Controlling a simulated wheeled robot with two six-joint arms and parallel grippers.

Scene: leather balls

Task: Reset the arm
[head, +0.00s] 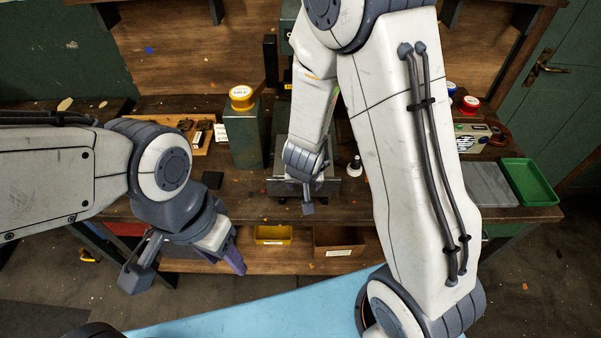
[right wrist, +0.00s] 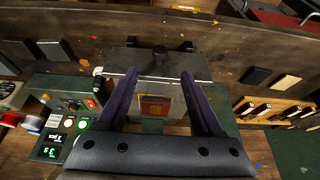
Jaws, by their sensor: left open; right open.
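My left gripper (head: 236,262) hangs in front of the workbench at the left of the head view, with purple fingers pointing down. It is empty, and its fingers partly overlap in this view. My right gripper (head: 316,186) is over the middle of the bench, above a grey metal unit (head: 272,187). In the right wrist view its two purple fingers (right wrist: 158,85) stand wide apart with nothing held. Between them shows the grey metal unit with a small red and yellow square (right wrist: 156,105). My right arm hides part of the bench.
The wooden workbench (head: 245,208) carries a green post with a yellow top (head: 241,97), a wooden tool tray (head: 185,130), a dial device (head: 474,138) and a green tray (head: 528,182). A yellow bin (head: 273,235) and a brown box (head: 338,238) sit on the lower shelf.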

